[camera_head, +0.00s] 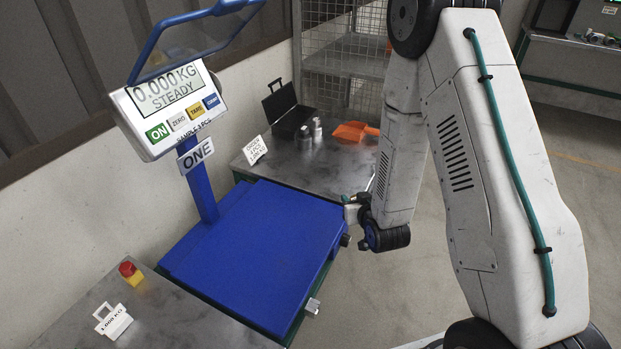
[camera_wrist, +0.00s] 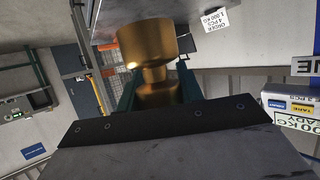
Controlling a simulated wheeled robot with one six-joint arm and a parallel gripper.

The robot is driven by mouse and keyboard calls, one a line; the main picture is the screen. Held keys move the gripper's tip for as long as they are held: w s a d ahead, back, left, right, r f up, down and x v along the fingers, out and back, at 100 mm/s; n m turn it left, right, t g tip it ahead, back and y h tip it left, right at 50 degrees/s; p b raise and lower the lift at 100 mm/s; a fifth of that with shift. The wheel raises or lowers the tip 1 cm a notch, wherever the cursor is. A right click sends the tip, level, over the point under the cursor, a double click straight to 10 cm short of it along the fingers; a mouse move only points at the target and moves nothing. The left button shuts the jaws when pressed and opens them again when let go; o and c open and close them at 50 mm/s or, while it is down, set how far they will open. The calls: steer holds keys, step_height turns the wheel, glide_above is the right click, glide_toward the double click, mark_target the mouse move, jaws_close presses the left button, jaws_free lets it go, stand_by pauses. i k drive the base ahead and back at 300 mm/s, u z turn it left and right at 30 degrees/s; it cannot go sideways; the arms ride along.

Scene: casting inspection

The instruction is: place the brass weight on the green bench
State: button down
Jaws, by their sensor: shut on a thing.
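The brass weight (camera_wrist: 147,45) is a shiny gold, waisted cylinder, large in the wrist view. My gripper (camera_wrist: 156,82) is shut on it, with a green-edged finger on each side. In the head view my gripper (camera_head: 353,211) is small and partly hidden at the right edge of the blue scale platform (camera_head: 265,235); I cannot make out the weight there. A grey-topped bench with a greenish frame (camera_head: 572,43) stands at the far upper right of the head view. I cannot tell whether it is the green bench.
The platform is bare under a display (camera_head: 168,92) reading 0.000 KG STEADY. A metal table (camera_head: 285,170) behind it carries a black open case (camera_head: 287,110), small bottles and an orange scoop (camera_head: 354,131). A red button (camera_head: 130,271) stands front left. Floor on the right is clear.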

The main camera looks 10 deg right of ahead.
mark_target(336, 169)
steer(key=u, duration=0.05)
steer(key=k, duration=0.45)
steer(key=z, duration=1.05)
steer(key=i, duration=0.65)
steer(key=z, duration=0.5)
steer(key=i, duration=0.6)
steer(key=u, duration=0.7)
steer(key=i, duration=0.7)
steer(key=u, duration=0.75)
